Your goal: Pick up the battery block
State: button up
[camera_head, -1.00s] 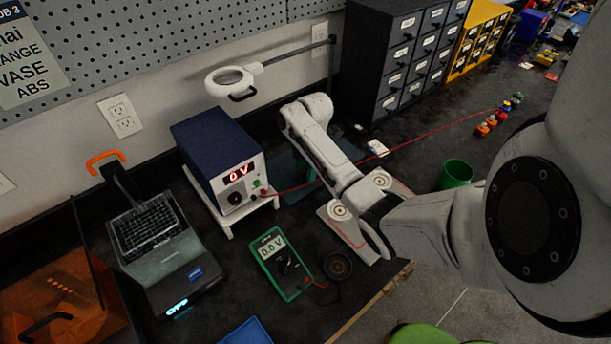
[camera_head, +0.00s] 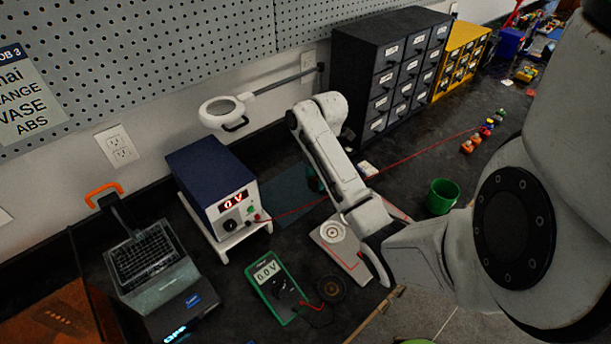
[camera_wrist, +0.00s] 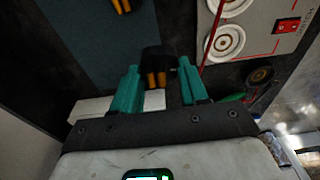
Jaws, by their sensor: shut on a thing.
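A dark block with orange-yellow bands, which looks like the battery block (camera_wrist: 153,58), sits between the teal fingers of my gripper (camera_wrist: 159,70) in the wrist view. The fingers are closed on its two sides. I cannot tell whether the block is off the surface. A similar dark piece with orange bands (camera_wrist: 122,5) shows at the top edge of the wrist view.
The white panel (camera_head: 352,262) with round terminals and a red switch (camera_wrist: 289,25) lies close by. A power supply (camera_head: 210,190), a multimeter (camera_head: 276,290) and a green cup (camera_head: 441,197) stand around. A red wire (camera_head: 400,163) crosses the bench. Drawer cabinets (camera_head: 385,75) stand behind.

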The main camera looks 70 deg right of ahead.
jog(key=s+r+p, duration=0.2)
jog(key=s+r, duration=0.1)
jog(key=s, duration=0.5)
jog(key=shift+s+a+r+p, duration=0.15)
jog(key=shift+s+p, duration=0.1)
jog(key=shift+p, duration=0.05)
